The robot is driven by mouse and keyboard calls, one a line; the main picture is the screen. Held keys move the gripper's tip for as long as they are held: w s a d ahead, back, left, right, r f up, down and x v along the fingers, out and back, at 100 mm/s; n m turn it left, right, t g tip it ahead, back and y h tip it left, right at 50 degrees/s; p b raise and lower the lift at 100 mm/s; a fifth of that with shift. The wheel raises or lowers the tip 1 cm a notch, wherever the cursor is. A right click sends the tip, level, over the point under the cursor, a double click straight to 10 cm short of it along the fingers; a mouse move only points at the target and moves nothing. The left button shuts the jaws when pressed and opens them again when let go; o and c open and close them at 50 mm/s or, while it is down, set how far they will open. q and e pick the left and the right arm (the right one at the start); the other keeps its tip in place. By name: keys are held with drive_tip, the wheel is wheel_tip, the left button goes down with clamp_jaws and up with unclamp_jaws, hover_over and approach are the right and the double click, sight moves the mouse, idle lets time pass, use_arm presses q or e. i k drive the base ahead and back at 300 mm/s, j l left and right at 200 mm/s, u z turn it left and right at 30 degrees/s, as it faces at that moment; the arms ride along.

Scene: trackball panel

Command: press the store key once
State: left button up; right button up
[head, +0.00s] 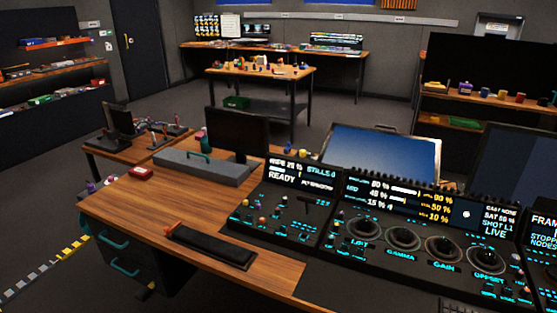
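The trackball panel (420,245) stands on the wooden desk at the right. It has a row of trackballs in dark rings, labelled LIFT, GAMMA, GAIN and OFFSET, with lit screens above them. A smaller panel section (275,210) joins it on the left, with small knobs, lit keys and a screen reading READY and STILLS. The key labels are too small to read, so I cannot tell which key is the store key. Neither of my grippers is in view.
A dark padded rest (212,246) lies on the desk (150,208) in front of the left section. Bare desk lies left of the panel.

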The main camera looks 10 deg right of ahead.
sight(507, 291)
drive_tip(key=z, duration=1.35)
